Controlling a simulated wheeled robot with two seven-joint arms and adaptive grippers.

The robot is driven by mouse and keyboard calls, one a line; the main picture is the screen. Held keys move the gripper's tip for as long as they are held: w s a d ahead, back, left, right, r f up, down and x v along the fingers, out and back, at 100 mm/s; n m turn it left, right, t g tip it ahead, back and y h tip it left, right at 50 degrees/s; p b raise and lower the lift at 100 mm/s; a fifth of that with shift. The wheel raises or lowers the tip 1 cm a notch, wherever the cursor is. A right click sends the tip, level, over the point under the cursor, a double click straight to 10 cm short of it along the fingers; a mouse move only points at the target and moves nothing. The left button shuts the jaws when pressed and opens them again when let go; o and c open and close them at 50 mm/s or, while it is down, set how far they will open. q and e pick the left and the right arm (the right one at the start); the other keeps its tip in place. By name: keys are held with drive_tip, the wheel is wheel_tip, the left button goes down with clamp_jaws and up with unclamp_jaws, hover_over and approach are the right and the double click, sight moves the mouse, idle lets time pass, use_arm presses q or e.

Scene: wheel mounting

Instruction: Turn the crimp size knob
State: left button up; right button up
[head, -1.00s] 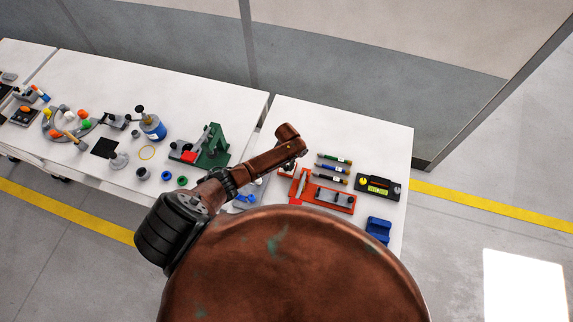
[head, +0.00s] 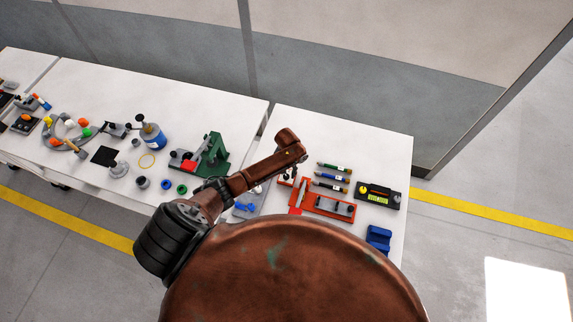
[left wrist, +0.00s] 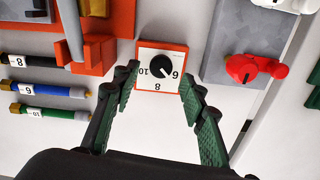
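The crimp size knob (left wrist: 161,66) is black with a white pointer, in the middle of the left wrist view. It sits on a white dial plate (left wrist: 144,85) with an orange border and the numbers 6, 8 and 10. The pointer slants to the lower right, between the 6 and the 8 in the picture. My left gripper (left wrist: 159,80) is open, with one green-padded finger on each side of the dial and nothing between the pads. In the head view my left gripper (head: 290,171) is small and partly hidden by my arm. My right gripper is not in view.
An orange crimping tool (head: 328,205) and several labelled pens or rods (head: 330,184) lie close by. A red knob on a grey block (left wrist: 241,68) is right of the dial in the wrist view. A black-and-yellow gauge (head: 378,194) and a blue block (head: 378,238) stand farther right.

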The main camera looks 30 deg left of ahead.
sight(287, 175)
use_arm(q)
wheel_tip(287, 175, up, 10)
drive_tip(key=shift+f, duration=0.2)
idle(0.5)
